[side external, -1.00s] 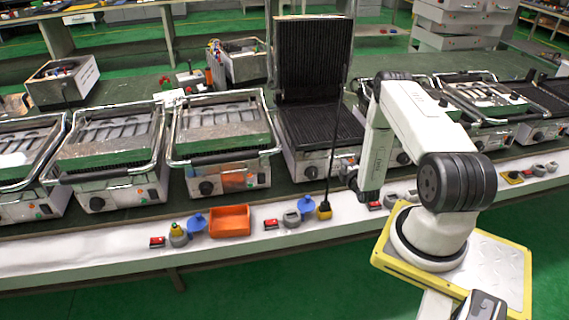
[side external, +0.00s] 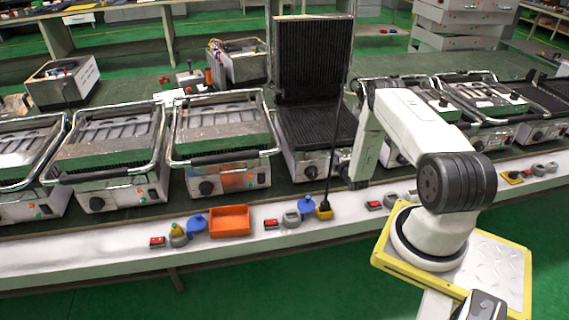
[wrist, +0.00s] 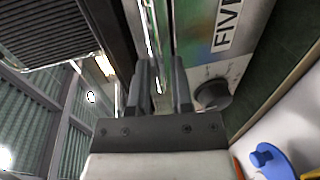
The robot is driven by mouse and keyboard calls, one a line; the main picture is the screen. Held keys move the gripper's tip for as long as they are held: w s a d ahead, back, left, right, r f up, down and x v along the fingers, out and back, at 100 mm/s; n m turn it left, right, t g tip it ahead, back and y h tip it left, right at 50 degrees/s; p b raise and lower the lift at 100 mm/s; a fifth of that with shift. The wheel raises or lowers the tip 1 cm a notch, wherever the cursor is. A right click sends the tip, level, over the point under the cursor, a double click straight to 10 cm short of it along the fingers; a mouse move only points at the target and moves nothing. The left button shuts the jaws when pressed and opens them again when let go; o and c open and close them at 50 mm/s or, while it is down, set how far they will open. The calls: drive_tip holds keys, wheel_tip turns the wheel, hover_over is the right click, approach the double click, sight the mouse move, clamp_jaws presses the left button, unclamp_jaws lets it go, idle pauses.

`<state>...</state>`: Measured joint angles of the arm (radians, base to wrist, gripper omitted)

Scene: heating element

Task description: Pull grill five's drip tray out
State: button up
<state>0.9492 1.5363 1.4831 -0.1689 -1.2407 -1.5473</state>
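Grill five (side external: 308,163) stands with its ribbed lid raised in the side view. Its front panel, with part of a "FIVE" label (wrist: 229,24) and a black knob (wrist: 213,95), shows in the wrist view. My gripper (wrist: 163,70) is at the grill's front edge, between the ribbed plate and the labelled panel. Its two dark fingers are apart. A bright metal strip (wrist: 155,45) runs up between them, perhaps the drip tray's edge; I cannot tell whether they touch it. In the side view my own arm mostly hides the fingers.
A closed grill (side external: 222,130) stands to the left, and more grills stand to the right. An orange bin (side external: 230,221), blue caps (side external: 307,201) and a yellow-based switch (side external: 324,210) line the white front ledge. A thin dark cable hangs before grill five.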

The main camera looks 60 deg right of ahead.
drive_tip(key=shift+w+d, duration=0.25)
drive_tip(key=shift+w, duration=0.05)
drive_tip(key=shift+c, duration=0.2)
clamp_jaws()
idle(1.3)
